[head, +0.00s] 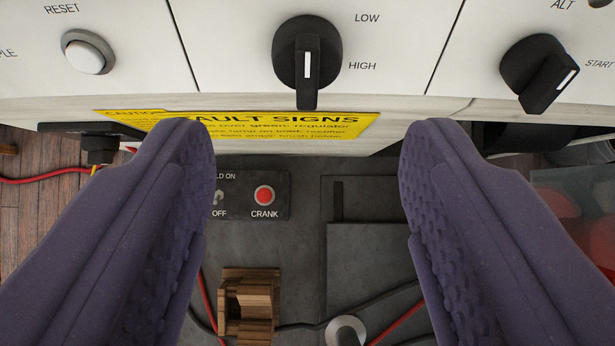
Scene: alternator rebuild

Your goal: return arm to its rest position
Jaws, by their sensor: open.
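My gripper (307,160) is open, with two purple, textured fingers spread wide and nothing between them. Its fingertips are just below the front of a white control panel (225,30). In the gap between the fingers I see a black selector knob (307,55) marked LOW and HIGH, its white mark pointing down. I cannot tell how far the fingertips are from the panel. The rest position itself is not visible as a thing.
The panel also carries a RESET button (86,52) and an ALT/START knob (540,72). A yellow caution label (300,124) lies under its edge. Below are a switch box with a red CRANK button (264,195), a wooden block (249,300), and red and black wires.

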